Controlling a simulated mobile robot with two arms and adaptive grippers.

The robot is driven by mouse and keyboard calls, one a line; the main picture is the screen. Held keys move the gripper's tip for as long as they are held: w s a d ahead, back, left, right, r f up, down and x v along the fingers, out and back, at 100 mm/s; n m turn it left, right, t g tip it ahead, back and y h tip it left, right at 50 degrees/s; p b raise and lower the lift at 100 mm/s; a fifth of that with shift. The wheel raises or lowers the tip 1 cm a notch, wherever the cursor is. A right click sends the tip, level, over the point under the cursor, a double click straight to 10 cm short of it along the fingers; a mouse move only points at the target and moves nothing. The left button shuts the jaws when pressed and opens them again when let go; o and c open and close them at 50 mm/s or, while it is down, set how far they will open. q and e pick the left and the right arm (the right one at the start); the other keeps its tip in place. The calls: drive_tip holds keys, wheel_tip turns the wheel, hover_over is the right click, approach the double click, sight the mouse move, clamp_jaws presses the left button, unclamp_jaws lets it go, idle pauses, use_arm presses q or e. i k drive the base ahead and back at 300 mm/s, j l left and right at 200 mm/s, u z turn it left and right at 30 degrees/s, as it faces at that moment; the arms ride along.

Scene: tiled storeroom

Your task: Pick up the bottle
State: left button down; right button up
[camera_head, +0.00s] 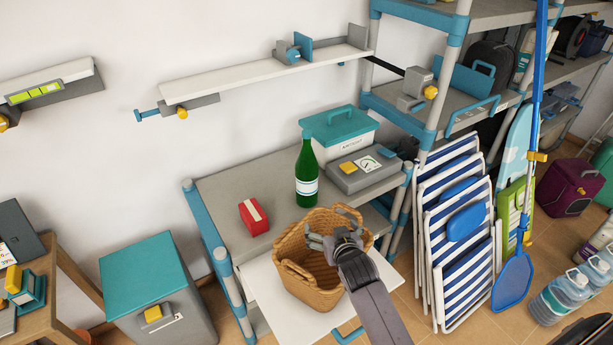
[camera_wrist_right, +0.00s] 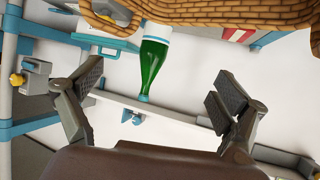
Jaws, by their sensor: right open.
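A green bottle (camera_head: 307,178) with a white label stands upright on the grey shelf table (camera_head: 232,187) in the head view, just behind a wicker basket. In the right wrist view the bottle (camera_wrist_right: 153,68) shows upside down, beyond and between my fingers, apart from them. My right gripper (camera_head: 333,236) is over the wicker basket (camera_head: 306,287), in front of the bottle and lower right of it. Its fingers are spread and empty, as the right wrist view (camera_wrist_right: 155,95) also shows. My left gripper is in neither view.
A red box (camera_head: 254,217) stands left of the bottle. A white bin with a teal lid (camera_head: 339,128) and a grey device (camera_head: 365,168) stand behind and right of it. Striped folding chairs (camera_head: 455,230) lean at the right. A wall shelf (camera_head: 260,72) is above.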

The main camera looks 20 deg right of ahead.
sight(306, 165)
drive_tip(key=i+l, duration=0.25)
drive_tip(key=i, duration=0.25)
drive_tip(key=i+l, duration=0.2)
drive_tip(key=i, duration=0.35)
drive_tip(key=u, duration=0.05)
